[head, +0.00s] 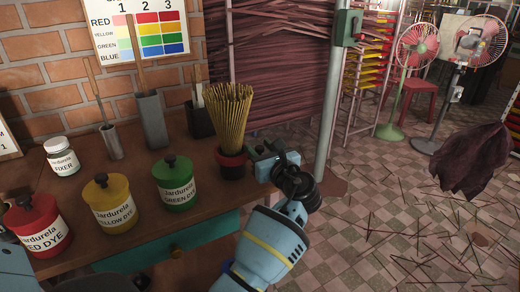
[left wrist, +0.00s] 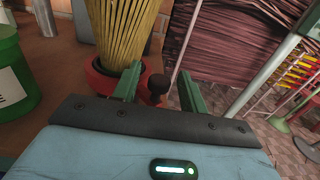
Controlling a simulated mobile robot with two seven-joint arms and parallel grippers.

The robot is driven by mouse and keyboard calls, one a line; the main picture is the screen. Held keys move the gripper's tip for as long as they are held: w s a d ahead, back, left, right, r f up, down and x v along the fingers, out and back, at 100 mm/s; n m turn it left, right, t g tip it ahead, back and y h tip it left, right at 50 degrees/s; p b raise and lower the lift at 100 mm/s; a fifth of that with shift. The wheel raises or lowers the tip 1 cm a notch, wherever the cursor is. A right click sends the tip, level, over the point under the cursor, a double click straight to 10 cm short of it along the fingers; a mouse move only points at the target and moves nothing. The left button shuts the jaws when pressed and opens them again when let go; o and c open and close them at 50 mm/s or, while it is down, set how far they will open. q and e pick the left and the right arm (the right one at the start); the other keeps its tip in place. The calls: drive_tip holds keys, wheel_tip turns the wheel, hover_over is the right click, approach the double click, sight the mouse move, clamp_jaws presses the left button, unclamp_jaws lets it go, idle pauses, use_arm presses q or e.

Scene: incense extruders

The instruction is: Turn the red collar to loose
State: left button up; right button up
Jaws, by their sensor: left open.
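The red collar (head: 231,160) sits at the foot of an upright bundle of thin tan sticks (head: 229,115) near the workbench's right end. In the left wrist view the collar (left wrist: 103,84) rings the bundle's base, and a dark round-ended knob (left wrist: 157,84) shows at its right side. My left gripper (head: 262,158) is just right of the collar. Its green fingers (left wrist: 158,76) are open, one on each side of the knob in the picture. I cannot tell whether they touch it. My right gripper is not in view.
Red (head: 38,228), yellow (head: 110,205) and green (head: 175,185) dye jars stand left of the collar on the bench. A metal post (head: 328,110) with a green switch box (head: 347,28) rises right of my gripper. Loose sticks litter the floor.

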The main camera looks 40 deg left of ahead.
use_arm(q)
drive_tip(key=shift+w+a, duration=0.1)
drive_tip(key=shift+a, duration=0.2)
clamp_jaws()
